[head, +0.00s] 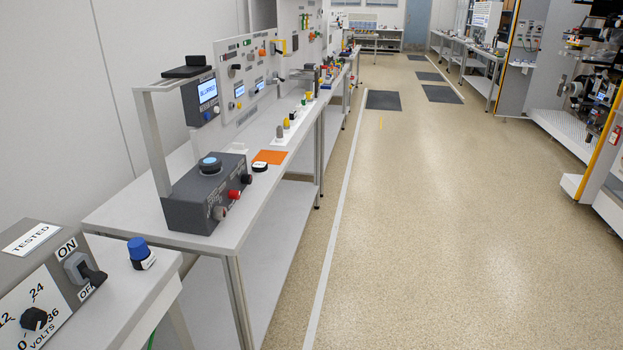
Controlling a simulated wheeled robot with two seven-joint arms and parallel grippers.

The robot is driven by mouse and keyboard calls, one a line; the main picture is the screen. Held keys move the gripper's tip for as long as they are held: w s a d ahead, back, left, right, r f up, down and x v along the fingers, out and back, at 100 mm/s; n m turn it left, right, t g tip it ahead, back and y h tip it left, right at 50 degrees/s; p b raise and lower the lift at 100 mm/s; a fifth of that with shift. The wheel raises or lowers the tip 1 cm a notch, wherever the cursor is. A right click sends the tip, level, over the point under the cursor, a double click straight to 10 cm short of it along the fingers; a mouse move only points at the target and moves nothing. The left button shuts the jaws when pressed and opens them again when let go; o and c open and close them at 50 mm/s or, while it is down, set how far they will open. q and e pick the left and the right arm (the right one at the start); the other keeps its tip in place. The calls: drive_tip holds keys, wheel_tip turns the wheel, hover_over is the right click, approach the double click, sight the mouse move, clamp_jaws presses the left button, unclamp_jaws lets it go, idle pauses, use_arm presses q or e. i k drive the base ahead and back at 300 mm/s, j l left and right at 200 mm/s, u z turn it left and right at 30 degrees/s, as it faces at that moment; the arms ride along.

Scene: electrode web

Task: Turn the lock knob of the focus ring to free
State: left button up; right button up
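A dark grey box (185,215) stands on the near end of the long bench. A round black ring with a light blue top (210,164) sits on it, probably the focus ring. A lit screen (208,91) above the box seems to read "BLURRED". Neither of my grippers is in view.
A grey stand (152,140) rises behind the box. A power unit (38,285) and a blue-capped knob (138,249) are on the nearer table. An orange mat (270,157) lies beyond the box. The floor (410,230) right of the bench is clear.

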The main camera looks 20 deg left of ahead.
sight(235, 196)
drive_tip(key=i+l+z, duration=0.1)
drive_tip(key=i, duration=1.3)
drive_tip(key=i+u, duration=0.35)
drive_tip(key=i+l+u, duration=0.2)
drive_tip(key=u, duration=0.2)
drive_tip(key=i+l+u, duration=0.55)
drive_tip(key=u, duration=0.2)
drive_tip(key=i+l+u, duration=0.15)
drive_tip(key=u, duration=0.25)
drive_tip(key=i+l+u, duration=0.1)
drive_tip(key=l+u, duration=1.4)
drive_tip(key=l, duration=0.15)
